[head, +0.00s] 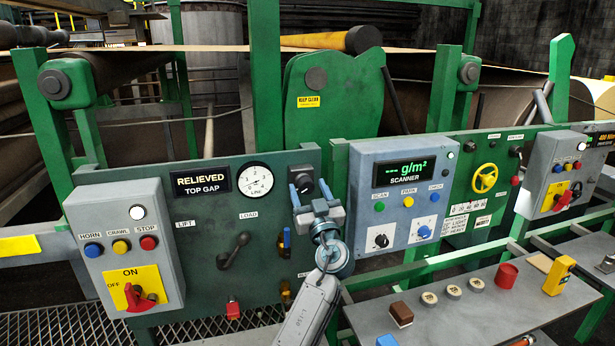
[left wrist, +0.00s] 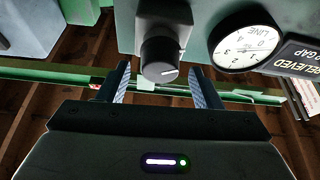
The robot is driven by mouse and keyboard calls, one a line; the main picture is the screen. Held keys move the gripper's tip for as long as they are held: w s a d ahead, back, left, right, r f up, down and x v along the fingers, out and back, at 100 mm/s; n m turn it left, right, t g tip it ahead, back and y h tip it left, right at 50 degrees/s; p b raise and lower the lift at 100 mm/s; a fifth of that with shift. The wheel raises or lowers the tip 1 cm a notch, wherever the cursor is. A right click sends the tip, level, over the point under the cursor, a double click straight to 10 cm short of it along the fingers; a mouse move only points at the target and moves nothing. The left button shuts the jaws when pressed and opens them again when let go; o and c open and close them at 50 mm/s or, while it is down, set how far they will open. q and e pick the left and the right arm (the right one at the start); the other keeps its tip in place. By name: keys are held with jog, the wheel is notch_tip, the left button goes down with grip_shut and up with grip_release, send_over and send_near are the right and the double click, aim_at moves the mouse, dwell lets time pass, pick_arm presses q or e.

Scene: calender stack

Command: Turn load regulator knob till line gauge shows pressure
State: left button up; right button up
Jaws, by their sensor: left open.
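The load regulator knob is a black round knob (head: 302,186) with a white pointer mark, on a grey block on the dark green panel. It also shows in the left wrist view (left wrist: 160,58). My left gripper (head: 309,190) is open in front of the knob, with one blue-faced finger on each side of it. The left wrist view shows the knob between the fingertips (left wrist: 163,78), with no clear contact. The line gauge (head: 257,180) is a white dial left of the knob, upside down in the left wrist view (left wrist: 246,48); its exact needle reading is unclear. My right gripper is not in view.
A sign (head: 201,181) reads "RELIEVED TOP GAP" left of the gauge. A dark load lever (head: 234,250) and a blue-handled valve (head: 286,240) sit below. The grey scanner box (head: 403,195) stands out close to the right. A bench (head: 465,320) carries loose items.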

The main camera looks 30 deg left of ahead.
pick_arm(q)
jog(key=shift+x, duration=0.85)
jog(key=shift+c, duration=0.5)
jog(key=c, duration=0.9)
jog(key=shift+m, duration=0.5)
